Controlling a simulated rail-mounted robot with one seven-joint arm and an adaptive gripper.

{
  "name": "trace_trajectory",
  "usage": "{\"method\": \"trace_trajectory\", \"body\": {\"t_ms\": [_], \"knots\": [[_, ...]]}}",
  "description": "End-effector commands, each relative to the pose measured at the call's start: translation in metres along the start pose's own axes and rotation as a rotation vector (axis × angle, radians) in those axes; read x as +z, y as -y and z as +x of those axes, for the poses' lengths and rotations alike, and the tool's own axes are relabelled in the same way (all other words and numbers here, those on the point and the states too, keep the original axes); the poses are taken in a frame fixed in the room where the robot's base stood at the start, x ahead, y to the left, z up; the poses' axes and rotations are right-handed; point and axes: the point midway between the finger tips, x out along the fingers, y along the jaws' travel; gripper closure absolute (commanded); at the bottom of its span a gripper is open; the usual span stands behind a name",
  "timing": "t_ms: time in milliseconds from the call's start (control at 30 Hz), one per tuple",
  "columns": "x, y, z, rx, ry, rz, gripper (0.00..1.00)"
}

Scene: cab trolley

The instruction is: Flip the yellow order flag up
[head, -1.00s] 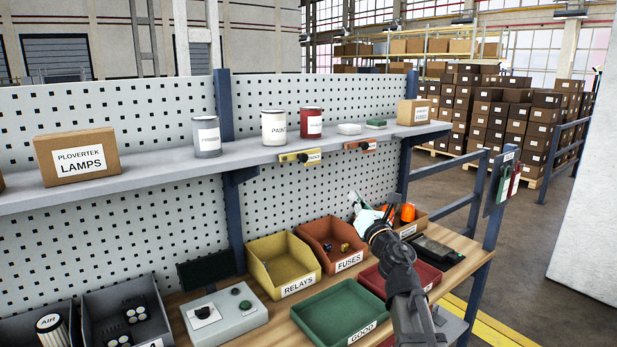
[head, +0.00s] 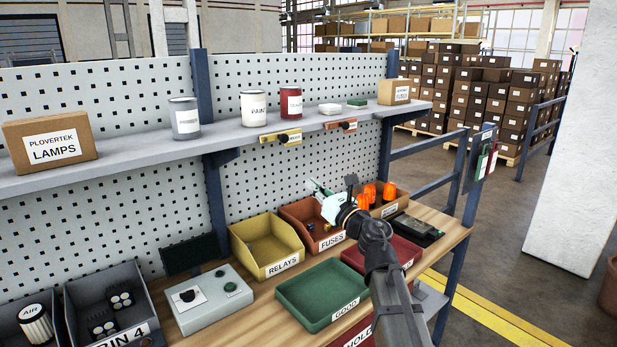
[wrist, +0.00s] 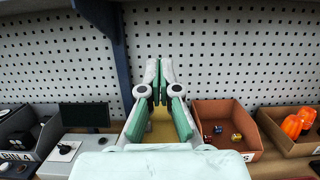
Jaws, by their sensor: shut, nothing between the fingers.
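The yellow order flag (head: 281,138) is a small yellow plate with a black knob on the front edge of the shelf, below the white paint can. It appears to lie flat along the edge; its lettering is too small to read. My gripper (head: 312,184) is pale green and white, in front of the pegboard, below and to the right of the flag and apart from it. In the wrist view the fingers (wrist: 160,72) are together with nothing between them. The flag does not show in the wrist view.
A similar orange flag (head: 341,124) sits to the right on the shelf edge. The shelf (head: 150,151) overhangs the bench. The yellow relays bin (head: 268,247) and red-brown fuses bin (head: 303,212) stand below. A cardboard box with orange lamps (head: 391,207) is at right.

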Motion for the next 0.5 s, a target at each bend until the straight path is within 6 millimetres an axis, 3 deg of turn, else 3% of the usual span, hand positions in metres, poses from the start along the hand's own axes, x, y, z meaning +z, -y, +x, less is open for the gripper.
{"method": "trace_trajectory", "body": {"t_ms": [500], "knots": [[0.003, 0.001, 0.091, 0.001, 0.0, 0.002, 1.0]]}}
